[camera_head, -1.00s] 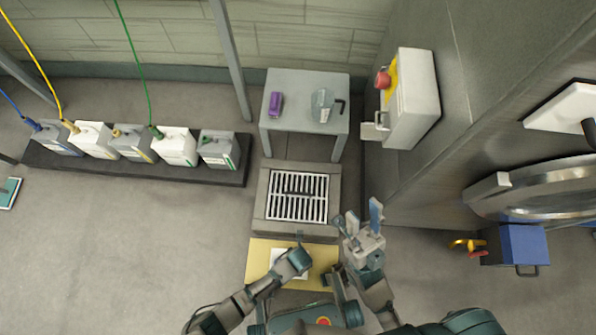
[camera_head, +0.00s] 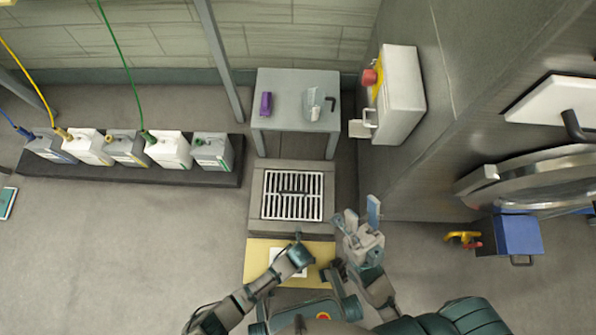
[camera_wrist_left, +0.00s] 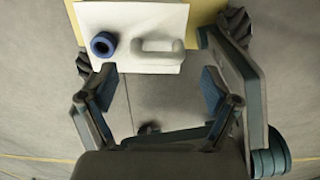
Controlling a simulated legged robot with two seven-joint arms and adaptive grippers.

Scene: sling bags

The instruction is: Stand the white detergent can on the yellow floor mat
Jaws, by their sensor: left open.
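The white detergent can (camera_wrist_left: 160,25) shows in the left wrist view with a blue cap and a moulded handle on its top face. In the head view a small part of the can (camera_head: 274,254) shows on the yellow floor mat (camera_head: 253,262), mostly hidden by my left arm. It looks upright. My left gripper (camera_wrist_left: 158,82) is open and empty, its two fingers spread at the can's near edge; in the head view the gripper (camera_head: 299,253) is over the mat. My right gripper (camera_head: 356,212) is raised right of the mat, fingers apart, empty.
A floor grate (camera_head: 292,194) lies just beyond the mat. A small grey table (camera_head: 290,118) holds a purple item (camera_head: 266,103) and a clear jug (camera_head: 312,103). Several cans stand on a dark tray (camera_head: 205,179) at left. A blue box (camera_head: 517,236) is at right.

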